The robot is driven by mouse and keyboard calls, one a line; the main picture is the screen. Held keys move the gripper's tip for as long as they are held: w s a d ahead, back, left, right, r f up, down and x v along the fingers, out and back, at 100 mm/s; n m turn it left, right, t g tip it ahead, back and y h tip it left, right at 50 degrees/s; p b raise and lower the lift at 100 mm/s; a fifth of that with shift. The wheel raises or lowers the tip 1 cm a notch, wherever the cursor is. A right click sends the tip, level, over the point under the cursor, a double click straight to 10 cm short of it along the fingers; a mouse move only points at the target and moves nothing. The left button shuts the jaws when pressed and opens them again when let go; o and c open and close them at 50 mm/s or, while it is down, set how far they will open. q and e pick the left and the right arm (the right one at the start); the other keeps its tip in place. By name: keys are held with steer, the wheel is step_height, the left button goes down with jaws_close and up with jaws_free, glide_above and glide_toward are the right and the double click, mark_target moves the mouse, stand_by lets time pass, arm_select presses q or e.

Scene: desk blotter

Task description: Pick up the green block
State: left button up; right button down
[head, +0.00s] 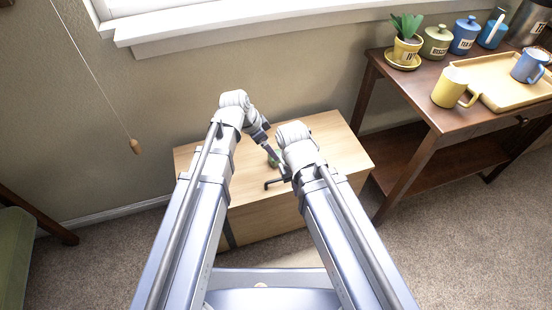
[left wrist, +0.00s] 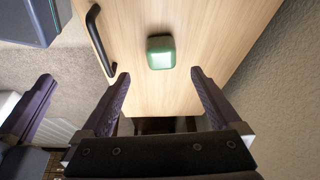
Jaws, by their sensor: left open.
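The green block (left wrist: 161,52) is a small rounded cube on the light wooden top (left wrist: 190,20). In the left wrist view it sits just beyond the fingertips, centred between them. My left gripper (left wrist: 160,73) is open and empty, its two dark fingers on either side of the gap, not touching the block. In the head view only a small part of the green block (head: 272,161) shows, beside my left arm's end. A dark finger (left wrist: 30,108) at the left of the wrist view seems to belong to my right gripper, which my arm hides in the head view.
A black handle (left wrist: 100,40) lies left of the block on the same wooden top. The wooden box (head: 340,150) stands against the wall. A dark wood table (head: 410,95) with mugs, jars, a plant and a yellow tray (head: 500,92) stands at the right.

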arm_select(q)
steer(key=shift+b+x, duration=1.25)
steer(key=shift+x, duration=0.05)
steer(key=shift+f, duration=0.2)
steer(key=b+x, duration=0.5)
steer(key=shift+w+a, duration=0.1)
jaws_close()
